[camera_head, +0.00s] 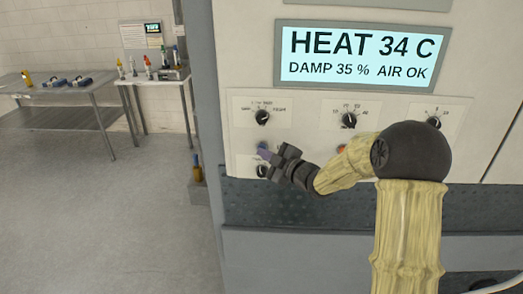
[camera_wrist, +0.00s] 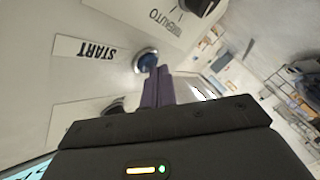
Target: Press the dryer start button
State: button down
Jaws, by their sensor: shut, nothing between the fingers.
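The start button is a round blue button (camera_wrist: 146,59) with a metal rim, beside a white "START" label (camera_wrist: 84,49) in the wrist view. In the head view the blue button (camera_head: 262,146) shows just beyond my fingertips, low on the left of the dryer panel (camera_head: 245,147). My gripper (camera_wrist: 158,77) is shut and empty, its purple fingers together. The fingertips are at the button's edge in the wrist view; I cannot tell whether they touch it. My gripper also shows in the head view (camera_head: 266,155).
Black knobs (camera_head: 262,117) and (camera_head: 349,120) sit above, and another knob (camera_head: 262,171) sits just below the button. A display (camera_head: 362,57) reads HEAT 34 C, DAMP 35 %, AIR OK. Part of an orange button (camera_head: 342,149) shows behind my arm.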

jog(key=shift+s+b, duration=0.4)
jog(key=shift+s, duration=0.3)
jog(key=s+b, duration=0.2)
jog(key=s, duration=0.3)
jog(key=shift+b, duration=0.35)
dwell(0.4)
